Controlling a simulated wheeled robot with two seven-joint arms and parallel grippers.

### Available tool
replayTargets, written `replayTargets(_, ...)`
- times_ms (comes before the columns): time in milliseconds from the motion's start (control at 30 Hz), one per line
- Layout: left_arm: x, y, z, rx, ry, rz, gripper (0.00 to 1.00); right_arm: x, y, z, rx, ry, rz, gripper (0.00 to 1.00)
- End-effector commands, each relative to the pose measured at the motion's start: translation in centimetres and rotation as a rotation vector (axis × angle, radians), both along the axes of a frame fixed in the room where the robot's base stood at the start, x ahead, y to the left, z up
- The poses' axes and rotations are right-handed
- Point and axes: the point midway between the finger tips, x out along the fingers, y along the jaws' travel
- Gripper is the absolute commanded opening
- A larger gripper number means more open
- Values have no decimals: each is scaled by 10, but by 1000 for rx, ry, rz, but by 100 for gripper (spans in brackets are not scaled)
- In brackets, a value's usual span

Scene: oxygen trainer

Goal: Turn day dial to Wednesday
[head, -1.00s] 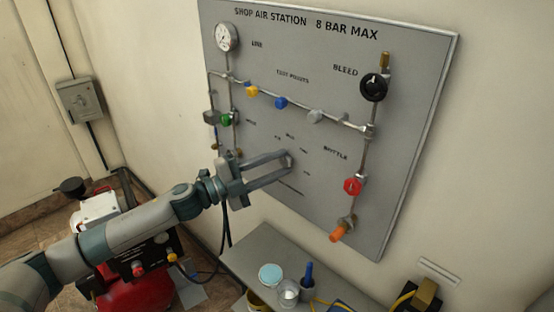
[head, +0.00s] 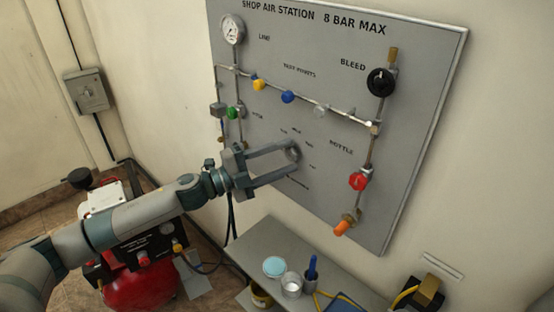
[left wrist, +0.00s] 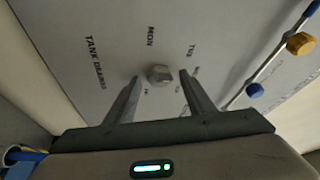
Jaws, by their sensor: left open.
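The day dial is a small grey knob (left wrist: 158,74) on the grey wall panel, and it also shows as a grey dial (head: 293,153) in the head view. Day labels ring it; MON and TUE are readable in the left wrist view, others are too small. I cannot tell which day the dial points to. My left gripper (head: 291,151) is open at the panel, with its fingertips on either side of the dial. In the left wrist view a gap shows between the knob and the right finger; contact at the left finger is unclear. My right gripper is out of view.
The panel (head: 425,110) carries a gauge (head: 232,29), pipes, a black bleed knob (head: 381,82), a red knob (head: 357,181) and an orange valve end (head: 343,227). Below stands a bench (head: 250,245) with cups. A red compressor (head: 140,290) sits at lower left.

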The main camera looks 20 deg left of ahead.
Motion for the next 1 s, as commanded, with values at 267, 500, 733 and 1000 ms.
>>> replayTargets(267,-9,10,-4,1,1,2,49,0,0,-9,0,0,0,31)
replayTargets(500,-32,35,-11,2,2,2,49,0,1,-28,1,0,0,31)
replayTargets(733,-57,61,-14,2,3,1,49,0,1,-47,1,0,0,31)
replayTargets(1000,-80,85,-17,2,4,0,49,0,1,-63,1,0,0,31)
